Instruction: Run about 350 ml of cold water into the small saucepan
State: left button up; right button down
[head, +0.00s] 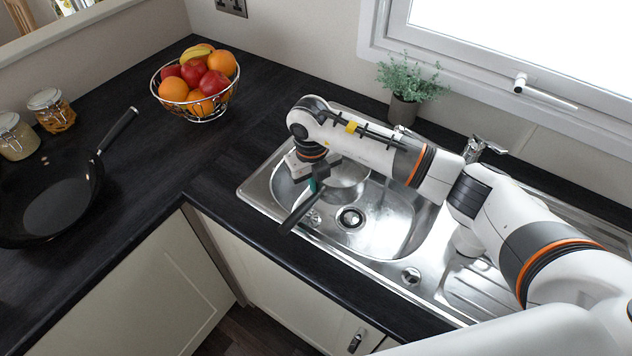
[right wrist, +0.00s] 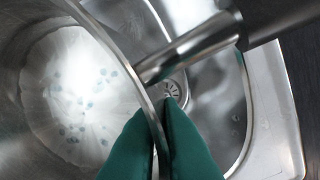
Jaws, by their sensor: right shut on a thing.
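The small steel saucepan (head: 348,183) is at the left end of the sink bowl; its dark handle (head: 298,210) points toward the front edge. My right gripper (head: 316,186) is shut on the saucepan. In the right wrist view the green fingertips (right wrist: 163,125) pinch the rim of the saucepan (right wrist: 100,35), one on each side of the wall. Its inside shows a pale bright patch with small bluish spots; I cannot tell whether that is water. The chrome tap (head: 484,147) stands behind my right arm, which hides its spout. My left gripper is out of view.
The steel sink (head: 392,228) has a drain (head: 351,218) and a drainer at right. A potted plant (head: 404,108) stands behind it. A fruit basket (head: 197,112), a black wok (head: 52,198) and jars (head: 50,108) are on the left worktop. The worktop between basket and sink is clear.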

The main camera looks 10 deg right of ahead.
notch_tip(320, 180, up, 9)
jog(key=a+p, duration=0.1)
jog(key=p, duration=0.3)
jog(key=shift+a+p, duration=0.2)
jog(key=shift+p, duration=0.1)
jog(key=shift+s, duration=0.1)
dwell(0.4)
jog(key=s+d+n+b, duration=0.1)
jog(key=s+n, duration=0.4)
jog(key=n, duration=0.6)
jog(key=s+d+n+y+b, duration=0.1)
jog(key=s+d+n, duration=0.3)
jog(key=n, duration=0.7)
jog(key=s+d+n+b, duration=0.3)
jog(key=s+n, duration=0.4)
jog(key=n, duration=0.4)
jog(key=shift+r, duration=0.3)
jog(key=shift+s, duration=0.15)
